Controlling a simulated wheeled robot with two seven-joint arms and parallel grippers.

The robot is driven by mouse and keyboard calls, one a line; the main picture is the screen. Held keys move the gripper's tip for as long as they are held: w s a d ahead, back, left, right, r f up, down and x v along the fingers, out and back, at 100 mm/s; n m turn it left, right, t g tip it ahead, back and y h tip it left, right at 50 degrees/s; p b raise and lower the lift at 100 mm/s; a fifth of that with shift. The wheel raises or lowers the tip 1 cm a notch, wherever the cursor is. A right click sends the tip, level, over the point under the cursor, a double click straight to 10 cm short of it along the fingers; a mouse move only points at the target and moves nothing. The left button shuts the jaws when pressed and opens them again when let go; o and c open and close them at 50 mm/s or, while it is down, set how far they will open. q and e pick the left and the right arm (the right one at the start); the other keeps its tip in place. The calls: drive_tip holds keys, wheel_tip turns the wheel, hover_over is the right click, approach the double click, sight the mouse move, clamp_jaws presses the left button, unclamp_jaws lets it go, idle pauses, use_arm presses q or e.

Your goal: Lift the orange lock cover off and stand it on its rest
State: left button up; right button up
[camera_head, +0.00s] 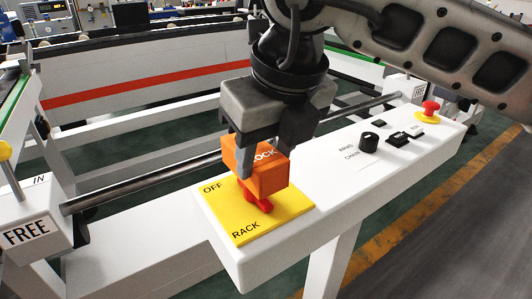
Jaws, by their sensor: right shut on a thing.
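The cover is tilted a little in the picture and sits over the yellow plate (290,207) marked OFF and RACK. A red part (262,202) shows below the cover, on the plate. The fingers hide part of the cover. I cannot make out a separate rest for the cover. My left gripper is not in view.
The white panel (345,170) carries a black knob (368,142), black switches (398,139) and a red emergency button (430,108) on yellow. A dark rail (150,181) runs behind it from the white FREE block (27,232). Bare panel surface lies right of the plate.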

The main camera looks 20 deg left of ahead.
sight(260, 154)
drive_tip(key=shift+r+p, duration=0.8)
drive_tip(key=shift+r, duration=0.85)
